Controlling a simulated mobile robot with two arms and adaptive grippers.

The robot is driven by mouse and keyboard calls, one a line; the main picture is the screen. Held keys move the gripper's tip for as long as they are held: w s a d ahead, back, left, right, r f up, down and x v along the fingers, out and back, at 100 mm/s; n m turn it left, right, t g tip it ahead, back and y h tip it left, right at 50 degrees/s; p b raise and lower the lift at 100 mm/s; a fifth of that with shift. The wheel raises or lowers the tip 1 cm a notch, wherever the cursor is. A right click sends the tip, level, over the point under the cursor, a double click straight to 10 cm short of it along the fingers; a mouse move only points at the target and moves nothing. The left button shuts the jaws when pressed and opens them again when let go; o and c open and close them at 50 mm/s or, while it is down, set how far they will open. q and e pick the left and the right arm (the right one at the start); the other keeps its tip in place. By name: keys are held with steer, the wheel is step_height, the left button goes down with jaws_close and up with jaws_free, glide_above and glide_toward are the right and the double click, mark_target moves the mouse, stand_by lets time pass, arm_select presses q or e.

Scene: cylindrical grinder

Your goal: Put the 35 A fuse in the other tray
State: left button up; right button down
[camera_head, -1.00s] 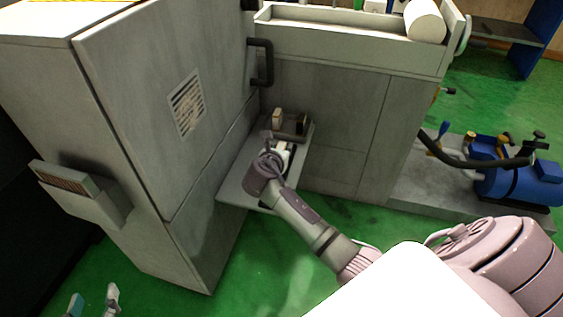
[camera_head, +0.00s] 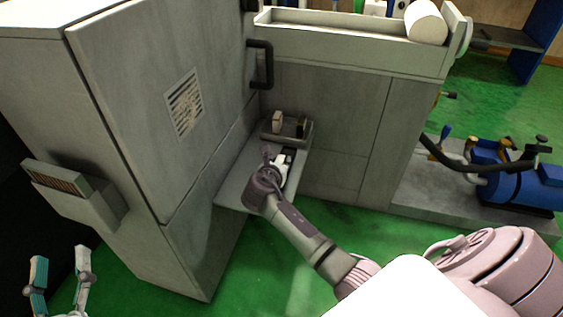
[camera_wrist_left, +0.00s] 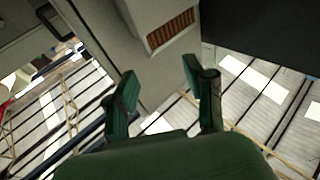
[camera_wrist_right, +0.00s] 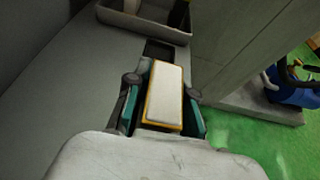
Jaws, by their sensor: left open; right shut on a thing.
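My right gripper (camera_wrist_right: 163,98) is shut on a block-shaped fuse (camera_wrist_right: 166,78) with a pale top and yellow edges. I cannot read a rating on it. In the head view this gripper (camera_head: 274,160) is over the grey shelf (camera_head: 232,186), with the pale fuse (camera_head: 282,159) at its tip. A grey tray (camera_head: 287,139) stands at the shelf's back; it also shows in the right wrist view (camera_wrist_right: 145,27). A tan-and-white fuse (camera_head: 277,121) and a darker fuse (camera_head: 301,127) stand in it. A second tray is not clearly visible. My left gripper (camera_head: 61,262) is open and empty, away from the shelf.
The grey machine cabinet (camera_head: 150,120) rises left of the shelf, with a dark handle (camera_head: 265,62). A grey machine wall (camera_head: 325,140) closes the back. A vented box (camera_head: 75,195) juts out near my left gripper. A blue motor (camera_head: 520,185) stands at right.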

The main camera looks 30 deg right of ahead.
steer(key=c, duration=1)
jaws_free()
